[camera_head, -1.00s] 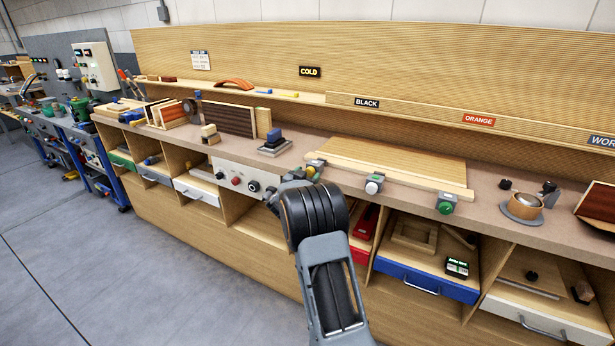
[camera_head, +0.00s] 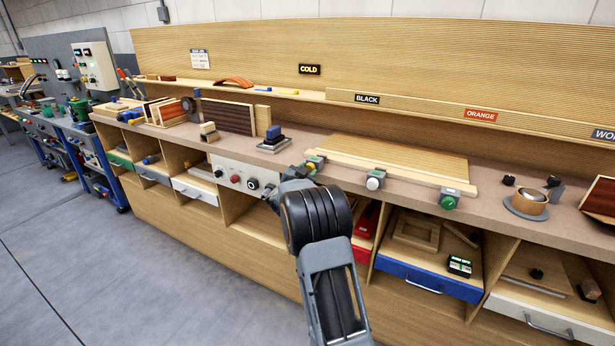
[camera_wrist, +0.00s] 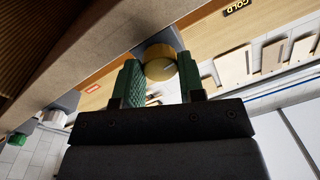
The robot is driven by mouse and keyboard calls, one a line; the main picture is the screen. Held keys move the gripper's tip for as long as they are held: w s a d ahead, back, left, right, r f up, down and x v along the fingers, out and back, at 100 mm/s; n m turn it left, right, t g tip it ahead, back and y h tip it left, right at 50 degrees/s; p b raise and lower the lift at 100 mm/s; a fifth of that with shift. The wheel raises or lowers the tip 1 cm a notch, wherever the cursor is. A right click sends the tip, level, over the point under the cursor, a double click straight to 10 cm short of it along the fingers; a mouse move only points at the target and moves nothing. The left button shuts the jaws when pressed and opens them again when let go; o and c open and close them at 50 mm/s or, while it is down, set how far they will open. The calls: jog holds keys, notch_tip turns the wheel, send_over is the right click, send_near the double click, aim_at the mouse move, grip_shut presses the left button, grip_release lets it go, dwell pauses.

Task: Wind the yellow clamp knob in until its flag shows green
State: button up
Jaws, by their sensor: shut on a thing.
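The yellow clamp knob (camera_wrist: 160,62) shows as a round yellow cylinder in the wrist view, between the two green fingers of my gripper (camera_wrist: 159,76). My gripper is shut on it. In the head view the yellow clamp knob (camera_head: 311,166) is small and partly hidden by my arm at the left end of the wooden strip. Some green shows beside it, but I cannot tell whether that is its flag or my fingers. No flag can be made out in the wrist view.
A white-knobbed clamp (camera_head: 374,181) and a green-knobbed clamp (camera_head: 447,201) sit further right along the bench front edge. A wooden panel (camera_head: 400,157) lies behind them. A control panel (camera_head: 231,175) is left of my arm, and open shelves lie below.

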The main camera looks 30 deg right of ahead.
jog(key=o, duration=0.9)
jog(key=v, duration=1.3)
jog(key=shift+s+a, duration=0.15)
jog(key=shift+a, duration=0.25)
